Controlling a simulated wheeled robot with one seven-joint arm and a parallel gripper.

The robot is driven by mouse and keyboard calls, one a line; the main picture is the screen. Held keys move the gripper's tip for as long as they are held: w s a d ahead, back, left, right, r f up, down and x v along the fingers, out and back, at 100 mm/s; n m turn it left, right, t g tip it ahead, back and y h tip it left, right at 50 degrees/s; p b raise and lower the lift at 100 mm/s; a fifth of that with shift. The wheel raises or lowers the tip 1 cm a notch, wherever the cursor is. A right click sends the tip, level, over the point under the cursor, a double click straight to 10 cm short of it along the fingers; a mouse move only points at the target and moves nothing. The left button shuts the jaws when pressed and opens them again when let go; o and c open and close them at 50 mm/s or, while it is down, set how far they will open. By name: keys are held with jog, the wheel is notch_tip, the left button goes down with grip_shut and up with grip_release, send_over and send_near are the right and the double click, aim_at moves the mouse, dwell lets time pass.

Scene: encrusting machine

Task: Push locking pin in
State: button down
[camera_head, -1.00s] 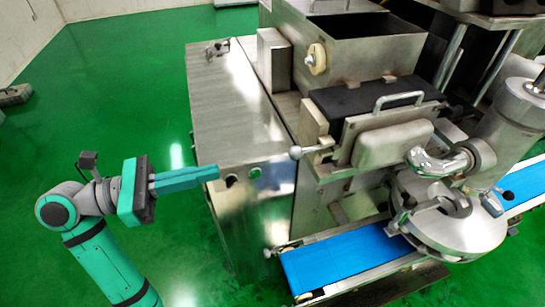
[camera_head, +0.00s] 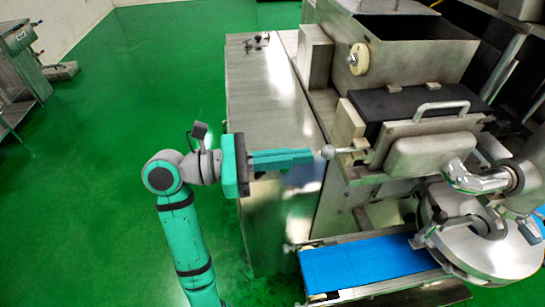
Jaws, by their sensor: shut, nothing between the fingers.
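The locking pin (camera_head: 346,151) is a short metal rod with a round ball knob at its left end. It sticks out to the left from the side of the metal block beside the machine's handled front cover. My gripper (camera_head: 311,156) is shut and empty, its teal fingers pointing right. The fingertips are just left of the ball knob, at nearly the same height in the picture. I cannot tell whether they touch it.
The handled cover (camera_head: 432,150) is right of the pin, with a metal hopper (camera_head: 405,55) above. A blue conveyor belt (camera_head: 365,262) runs below. The steel cabinet (camera_head: 262,95) stands behind my gripper. Green floor is open to the left.

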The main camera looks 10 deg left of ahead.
aim_at(322, 153)
jog(key=shift+x, duration=0.9)
jog(key=shift+x, duration=1.6)
jog(key=shift+a, duration=0.1)
jog(key=v, duration=1.4)
